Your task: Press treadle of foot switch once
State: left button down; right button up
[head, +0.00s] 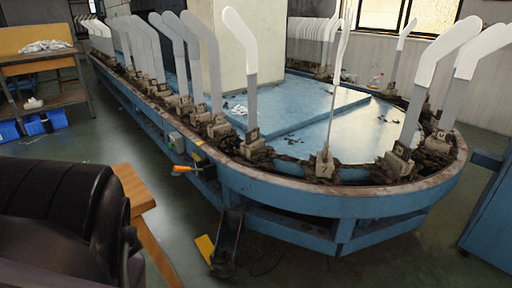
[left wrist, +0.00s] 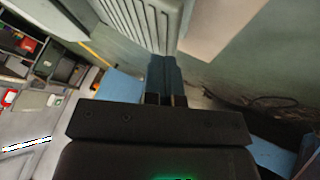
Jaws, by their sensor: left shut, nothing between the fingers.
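The foot switch (head: 228,242) is a black unit on the floor at the near side of the blue oval machine, with a yellow plate (head: 205,248) at its left. I cannot make out whether its treadle is up or down. Neither gripper shows in the head view. In the left wrist view my left gripper (left wrist: 166,98) is shut and empty, its dark body filling the bottom. I cannot identify the foot switch in that view. My right gripper is not in view.
The blue machine (head: 290,186) carries several upright sock boards (head: 243,45) around its rim. An orange-handled tool (head: 182,169) sticks out from its side. A black padded chair (head: 60,205) and a wooden piece (head: 134,188) stand at lower left. Green floor (head: 120,145) is open between.

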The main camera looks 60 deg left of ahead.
pick_arm(q)
jog(key=shift+s+f, duration=0.2)
jog(key=shift+f, duration=0.55)
dwell(1.0)
dwell(0.5)
jog(key=shift+w+d+r+p, duration=0.15)
jog(key=shift+r+p, duration=0.6)
jog(key=shift+r, duration=0.05)
jog(key=shift+w+d+r+p, duration=0.1)
jog(key=shift+w+r+p, duration=0.05)
jog(key=shift+r+p, duration=0.6)
jog(key=shift+r, duration=0.2)
jog(key=shift+s, duration=0.1)
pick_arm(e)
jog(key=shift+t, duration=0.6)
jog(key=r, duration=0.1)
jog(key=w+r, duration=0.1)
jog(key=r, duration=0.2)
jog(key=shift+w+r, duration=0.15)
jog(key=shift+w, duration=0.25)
